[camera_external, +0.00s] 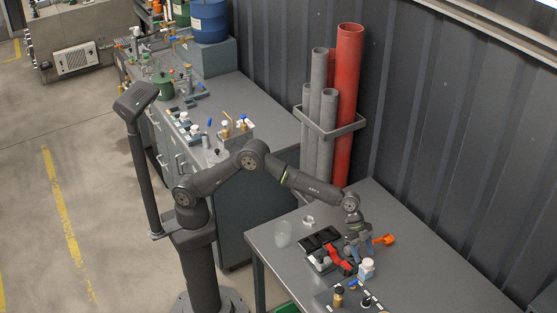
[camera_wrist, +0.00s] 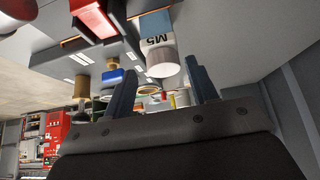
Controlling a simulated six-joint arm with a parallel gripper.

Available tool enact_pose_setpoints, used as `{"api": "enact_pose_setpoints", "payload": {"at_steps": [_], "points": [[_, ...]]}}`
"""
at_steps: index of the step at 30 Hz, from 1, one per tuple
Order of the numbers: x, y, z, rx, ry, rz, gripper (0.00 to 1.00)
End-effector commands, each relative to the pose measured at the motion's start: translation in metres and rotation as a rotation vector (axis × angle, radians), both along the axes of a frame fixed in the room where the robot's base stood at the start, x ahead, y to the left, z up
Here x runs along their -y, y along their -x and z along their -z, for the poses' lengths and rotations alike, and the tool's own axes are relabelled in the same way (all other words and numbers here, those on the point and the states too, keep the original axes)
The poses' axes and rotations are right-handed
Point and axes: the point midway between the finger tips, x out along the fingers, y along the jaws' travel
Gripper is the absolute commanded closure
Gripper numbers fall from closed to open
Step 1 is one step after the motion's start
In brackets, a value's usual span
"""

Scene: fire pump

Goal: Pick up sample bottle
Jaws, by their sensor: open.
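A white and blue bottle (camera_external: 366,267), which looks like the sample bottle, stands on the near bench in the external view, close to my gripper (camera_external: 356,246). In the wrist view a labelled container (camera_wrist: 158,42) with a blue part, a white band with dark lettering and a pale round end appears upside down; it seems to be the same bottle. It lies beyond my gripper (camera_wrist: 162,88), in line with the gap between the fingers. My gripper is open, with nothing visibly held. Whether a finger touches the bottle cannot be told.
A red object (camera_external: 338,259) and a black tray (camera_external: 319,238) lie left of my gripper. An orange tool (camera_external: 383,240) is to its right. A clear beaker (camera_external: 283,234) is at the bench's left. The bench's right side is clear.

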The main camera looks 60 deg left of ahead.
Motion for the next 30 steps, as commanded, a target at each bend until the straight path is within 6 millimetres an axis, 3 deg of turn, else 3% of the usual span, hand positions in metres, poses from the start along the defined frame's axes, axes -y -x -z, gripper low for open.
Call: {"api": "enact_pose_setpoints", "payload": {"at_steps": [3, 11, 20, 30], "points": [[0.01, 0.0, 0.015, 0.0, 0.0, 0.0, 0.47], [0.019, 0.0, 0.029, 0.001, 0.0, 0.001, 0.47], [0.041, -0.002, 0.061, 0.002, 0.0, 0.001, 0.47], [0.045, -0.002, 0.066, 0.003, 0.001, 0.001, 0.47]]}}
